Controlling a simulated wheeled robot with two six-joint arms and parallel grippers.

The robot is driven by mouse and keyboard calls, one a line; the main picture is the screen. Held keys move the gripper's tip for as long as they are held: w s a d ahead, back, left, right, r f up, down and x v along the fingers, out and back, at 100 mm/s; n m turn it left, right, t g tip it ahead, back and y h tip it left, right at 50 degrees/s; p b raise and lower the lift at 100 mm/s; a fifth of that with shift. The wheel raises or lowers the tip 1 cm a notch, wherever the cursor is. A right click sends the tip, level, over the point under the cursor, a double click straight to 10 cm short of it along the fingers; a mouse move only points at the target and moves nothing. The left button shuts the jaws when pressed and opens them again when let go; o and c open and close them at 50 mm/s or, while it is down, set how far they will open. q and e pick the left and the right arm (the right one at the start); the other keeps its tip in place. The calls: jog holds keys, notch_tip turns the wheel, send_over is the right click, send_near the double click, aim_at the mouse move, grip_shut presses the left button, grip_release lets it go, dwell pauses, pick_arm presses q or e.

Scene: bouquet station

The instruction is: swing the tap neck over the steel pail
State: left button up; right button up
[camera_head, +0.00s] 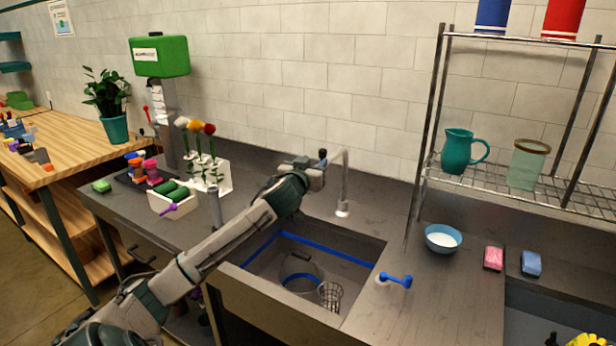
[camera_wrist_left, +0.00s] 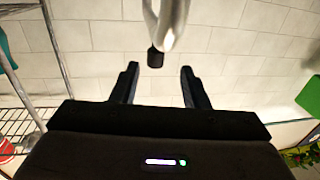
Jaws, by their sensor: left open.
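The tap neck (camera_head: 345,178) is a pale metal pipe rising from the counter behind the sink, and its dark-tipped end points left. The steel pail (camera_head: 301,272) stands in the sink, below and to the left of the tap. My left gripper (camera_head: 318,170) is at the tap's upper part, beside the dark tip. In the left wrist view the tap neck (camera_wrist_left: 168,25) comes in from the top, with its dark tip between and beyond the open fingers of my left gripper (camera_wrist_left: 159,85). I cannot tell if they touch. My right gripper is not in view.
A wire basket (camera_head: 330,295) stands beside the pail in the sink (camera_head: 350,262). A blue lever (camera_head: 396,280) is on the counter right of the sink. A blue bowl (camera_head: 443,238) and a metal shelf (camera_head: 500,180) stand further right. Flowers in a white rack (camera_head: 222,176) stand left.

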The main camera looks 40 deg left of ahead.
pick_arm(q)
jog(key=shift+b+v, duration=0.65)
jog(key=shift+v, duration=1.35)
